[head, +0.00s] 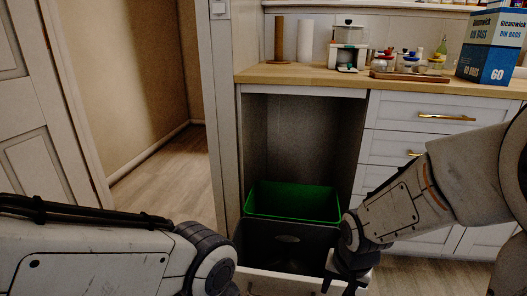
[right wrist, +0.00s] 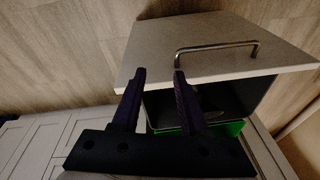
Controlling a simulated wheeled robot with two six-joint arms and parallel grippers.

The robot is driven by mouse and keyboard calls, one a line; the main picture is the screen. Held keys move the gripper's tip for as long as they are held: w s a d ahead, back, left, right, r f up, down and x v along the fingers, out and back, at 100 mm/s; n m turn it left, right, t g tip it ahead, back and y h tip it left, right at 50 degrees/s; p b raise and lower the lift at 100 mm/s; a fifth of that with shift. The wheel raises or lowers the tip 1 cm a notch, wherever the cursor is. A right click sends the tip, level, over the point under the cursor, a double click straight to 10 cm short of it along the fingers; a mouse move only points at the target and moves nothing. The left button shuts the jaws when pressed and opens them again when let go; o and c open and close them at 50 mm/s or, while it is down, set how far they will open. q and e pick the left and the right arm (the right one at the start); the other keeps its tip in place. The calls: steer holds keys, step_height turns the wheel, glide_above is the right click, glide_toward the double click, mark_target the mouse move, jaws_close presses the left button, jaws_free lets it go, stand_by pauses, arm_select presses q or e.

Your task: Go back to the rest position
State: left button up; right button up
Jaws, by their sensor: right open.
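My right gripper (head: 345,280) is at the lower middle of the head view, by the right end of the pulled-out bin drawer front (head: 300,286). In the right wrist view my right gripper (right wrist: 159,76) has its two dark fingers apart with nothing held between them. The drawer front (right wrist: 200,58) with its metal handle (right wrist: 218,47) lies just beyond the fingertips; I cannot tell whether they touch it. My left arm comes in at the lower left of the head view, and its gripper is out of frame.
A green-rimmed bin (head: 292,200) and a dark bin (head: 285,243) stand in the open drawer. The wooden counter (head: 300,76) above holds jars, a paper roll (head: 305,41) and a blue bin-bag box (head: 490,48). An open doorway with clear floor (head: 165,175) is on the left.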

steer(key=s+a+r+n+g+y+p, duration=0.1)
steer(key=s+a+r+n+p, duration=0.2)
steer(key=s+a+r+n, duration=0.4)
steer(key=s+a+r+n+g+p, duration=0.1)
steer(key=s+a+r+n+p, duration=0.3)
steer(key=s, duration=0.4)
step_height(320, 180, up, 37)
steer(key=p, duration=3.5)
steer(key=shift+f+n, duration=0.15)
steer(key=shift+n, duration=0.25)
steer(key=shift+s, duration=0.1)
